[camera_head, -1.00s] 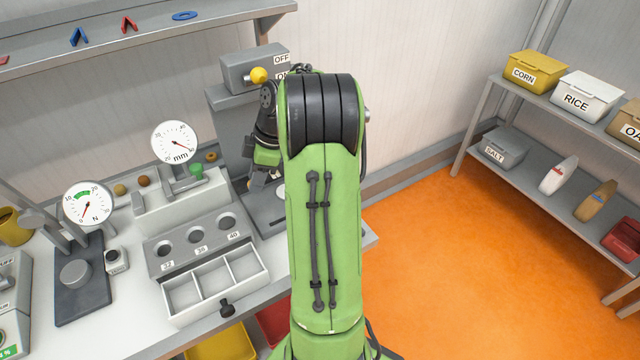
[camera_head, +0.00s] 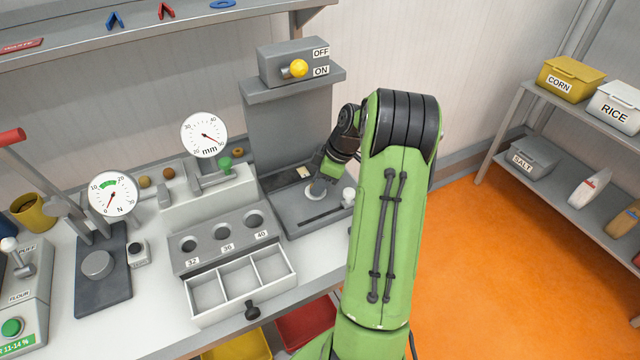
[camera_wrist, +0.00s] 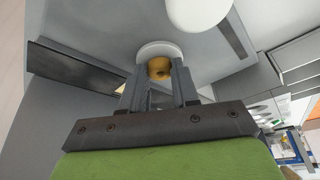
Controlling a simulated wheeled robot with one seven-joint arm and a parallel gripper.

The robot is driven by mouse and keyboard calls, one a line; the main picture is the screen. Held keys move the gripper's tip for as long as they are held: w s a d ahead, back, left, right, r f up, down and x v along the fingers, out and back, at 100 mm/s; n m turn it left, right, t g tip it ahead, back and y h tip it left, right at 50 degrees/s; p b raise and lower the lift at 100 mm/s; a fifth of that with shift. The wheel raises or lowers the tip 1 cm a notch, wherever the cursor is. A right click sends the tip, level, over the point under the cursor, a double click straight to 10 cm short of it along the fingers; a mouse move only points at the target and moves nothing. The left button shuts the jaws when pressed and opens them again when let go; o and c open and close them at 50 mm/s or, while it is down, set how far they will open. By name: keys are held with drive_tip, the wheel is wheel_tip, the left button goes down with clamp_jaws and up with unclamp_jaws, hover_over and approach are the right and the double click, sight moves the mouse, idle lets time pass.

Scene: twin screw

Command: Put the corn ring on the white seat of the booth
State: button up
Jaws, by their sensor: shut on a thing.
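The booth is a grey stand with a tall back panel (camera_head: 290,125) and a flat base (camera_head: 290,216). Its round white seat (camera_head: 315,194) sits on the base and also shows in the wrist view (camera_wrist: 158,48). My gripper (camera_head: 319,185) is at the seat, fingers pointing down. The fingers hide part of the ring.
A white knob (camera_head: 348,194) stands close to the right of the seat. A yellow switch knob (camera_head: 299,68) is on top of the booth. A dial gauge (camera_head: 204,135) and a block with holes (camera_head: 222,236) stand to the left.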

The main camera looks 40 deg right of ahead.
drive_tip(key=shift+f, duration=0.2)
drive_tip(key=o, duration=0.8)
drive_tip(key=shift+c, duration=0.2)
drive_tip(key=shift+r, duration=0.15)
